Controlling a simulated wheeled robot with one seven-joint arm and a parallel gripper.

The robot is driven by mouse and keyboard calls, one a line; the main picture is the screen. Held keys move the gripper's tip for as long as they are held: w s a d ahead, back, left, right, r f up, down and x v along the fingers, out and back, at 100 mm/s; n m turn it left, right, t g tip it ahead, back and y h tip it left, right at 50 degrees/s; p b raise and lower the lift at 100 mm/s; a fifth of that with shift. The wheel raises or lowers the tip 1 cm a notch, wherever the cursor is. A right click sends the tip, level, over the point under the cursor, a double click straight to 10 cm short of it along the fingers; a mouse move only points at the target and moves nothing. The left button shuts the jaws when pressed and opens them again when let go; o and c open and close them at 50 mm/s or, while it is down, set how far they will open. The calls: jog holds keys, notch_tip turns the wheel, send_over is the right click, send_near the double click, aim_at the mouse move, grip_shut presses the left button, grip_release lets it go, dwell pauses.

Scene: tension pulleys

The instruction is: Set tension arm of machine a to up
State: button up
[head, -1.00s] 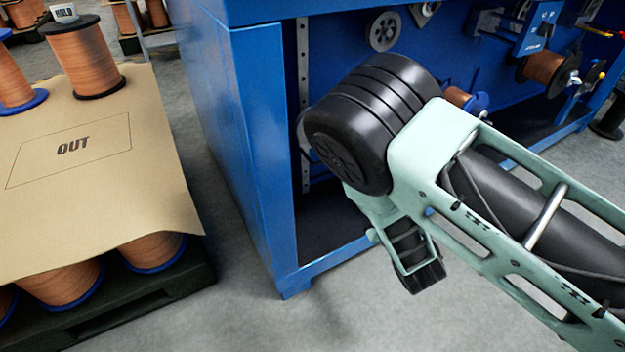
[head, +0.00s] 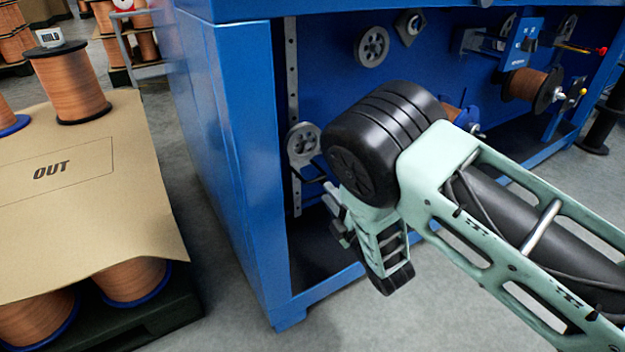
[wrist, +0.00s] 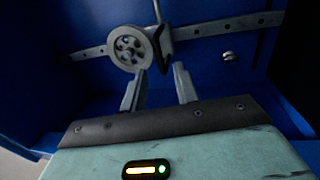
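The blue machine (head: 225,130) stands in front of me; I cannot read a letter on it. Inside its left bay a grey pulley wheel (head: 303,145) sits on a vertical perforated rail (head: 292,75). In the wrist view the same wheel (wrist: 130,48) appears with the rail (wrist: 205,29) running across. A dark bent bar with a grey rod (wrist: 161,42) is beside the wheel; it may be the tension arm, but its setting is unclear. My gripper (wrist: 158,72) is open, its fingers apart with nothing between them, just short of the wheel and bar. In the head view my wrist hides most of it.
The bay's left wall and front post (head: 262,230) stand close to my wrist. Further wheels (head: 372,46) and a copper spool (head: 525,84) are on the back panel. A cardboard-topped pallet (head: 90,220) with copper spools stands at left. Floor between is clear.

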jog(key=b+x, duration=0.3)
jog(key=x, duration=0.5)
jog(key=shift+w, duration=0.3)
jog(key=shift+a, duration=0.1)
grip_shut()
